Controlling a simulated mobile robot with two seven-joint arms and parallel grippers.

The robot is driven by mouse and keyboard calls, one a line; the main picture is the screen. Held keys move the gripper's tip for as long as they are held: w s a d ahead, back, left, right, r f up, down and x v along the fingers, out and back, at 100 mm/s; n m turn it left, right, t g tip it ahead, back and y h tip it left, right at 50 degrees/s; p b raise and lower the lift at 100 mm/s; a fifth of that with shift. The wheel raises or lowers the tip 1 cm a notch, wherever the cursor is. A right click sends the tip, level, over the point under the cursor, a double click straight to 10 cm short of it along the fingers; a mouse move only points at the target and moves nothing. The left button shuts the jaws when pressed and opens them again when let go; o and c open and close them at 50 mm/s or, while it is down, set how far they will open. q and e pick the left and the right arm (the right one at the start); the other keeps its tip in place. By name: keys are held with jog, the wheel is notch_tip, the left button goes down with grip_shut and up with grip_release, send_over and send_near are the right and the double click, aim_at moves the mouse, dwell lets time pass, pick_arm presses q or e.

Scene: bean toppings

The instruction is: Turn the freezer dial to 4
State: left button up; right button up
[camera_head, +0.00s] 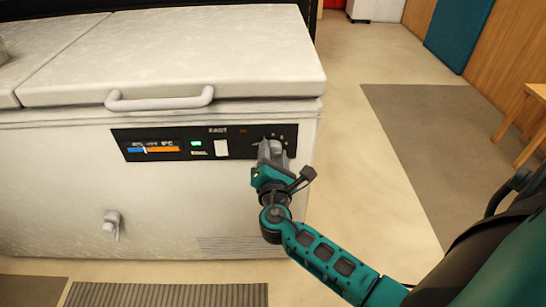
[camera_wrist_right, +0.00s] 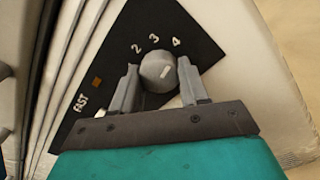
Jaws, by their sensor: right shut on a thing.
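The white chest freezer (camera_head: 60,190) has a black control panel (camera_head: 119,141) on its front. The round grey dial (camera_wrist_right: 156,66) shows in the right wrist view, with the numerals 2, 3 and 4 printed above it. A short white mark lies on the right part of the dial's face, slanting up to the right; I cannot tell exactly which number it meets. My right gripper (camera_wrist_right: 158,90) is shut on the dial, one finger on each side. In the head view my right gripper (camera_head: 272,151) is at the panel's right end and mostly hides the dial. My left gripper is out of view.
The panel also carries a blue and orange temperature strip (camera_head: 152,149), a green light (camera_head: 196,144) and a white switch (camera_head: 221,148). The lid handle (camera_head: 160,103) sticks out above the panel. A drain tap (camera_head: 112,226) is low on the front.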

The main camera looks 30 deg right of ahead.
jog(key=shift+r, duration=0.1)
dwell(0.4)
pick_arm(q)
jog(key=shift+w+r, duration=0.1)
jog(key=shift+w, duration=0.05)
pick_arm(e)
jog(key=o, duration=1)
jog(key=shift+o, duration=0.2)
